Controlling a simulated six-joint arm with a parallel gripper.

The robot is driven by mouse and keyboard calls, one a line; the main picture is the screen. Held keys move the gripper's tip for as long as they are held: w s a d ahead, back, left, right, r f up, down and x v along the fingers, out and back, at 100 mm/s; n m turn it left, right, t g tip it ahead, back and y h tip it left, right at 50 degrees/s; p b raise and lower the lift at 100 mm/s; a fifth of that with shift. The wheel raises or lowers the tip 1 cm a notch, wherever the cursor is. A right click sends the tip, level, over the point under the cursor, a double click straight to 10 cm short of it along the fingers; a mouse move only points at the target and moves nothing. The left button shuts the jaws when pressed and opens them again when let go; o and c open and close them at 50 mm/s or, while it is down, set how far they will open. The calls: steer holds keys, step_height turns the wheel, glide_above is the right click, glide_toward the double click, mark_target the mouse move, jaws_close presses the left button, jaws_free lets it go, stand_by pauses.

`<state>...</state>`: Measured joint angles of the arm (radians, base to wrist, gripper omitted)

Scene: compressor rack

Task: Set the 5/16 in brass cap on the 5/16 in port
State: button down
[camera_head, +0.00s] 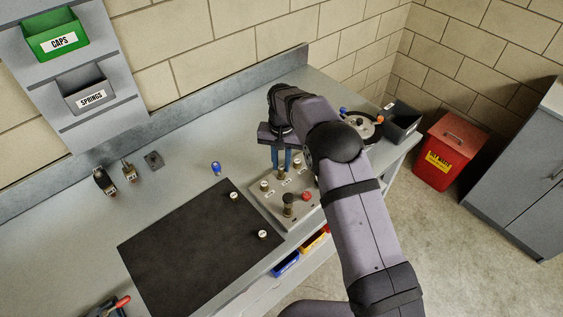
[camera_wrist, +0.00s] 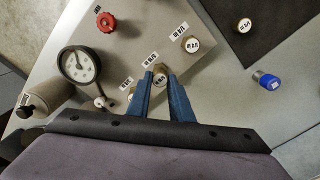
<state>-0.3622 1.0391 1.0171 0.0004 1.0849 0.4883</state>
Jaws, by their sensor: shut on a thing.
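My gripper (camera_wrist: 161,77) has its two blue fingers shut on a small brass cap (camera_wrist: 161,80) with a pale marked top. The fingers point down over the middle of a row of ports on the grey port plate (camera_wrist: 135,38); in the head view my gripper (camera_head: 281,168) is above that plate (camera_head: 268,206). The port under the cap is hidden, with its label (camera_wrist: 149,60) beside the fingers. I cannot tell whether the cap is seated or just above. The labels are too small to read surely.
A brass fitting (camera_wrist: 192,45) is close beside the fingers; another (camera_wrist: 131,92) is partly behind one finger. A gauge (camera_wrist: 80,65) and red knob (camera_wrist: 107,21) stand on the plate. Two brass caps (camera_head: 234,195) (camera_head: 262,234) rest on the black mat (camera_head: 185,250). A blue-topped part (camera_head: 215,168) stands behind it.

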steer(key=shift+f+b, duration=0.55)
steer(key=shift+f, duration=0.55)
stand_by(0.8)
steer(key=c, duration=1.5)
jaws_free()
steer(key=shift+o, duration=0.6)
steer(key=shift+o, duration=1.4)
steer(key=shift+r, duration=0.1)
steer(key=shift+r+p, duration=2.4)
steer(key=shift+r, duration=1.05)
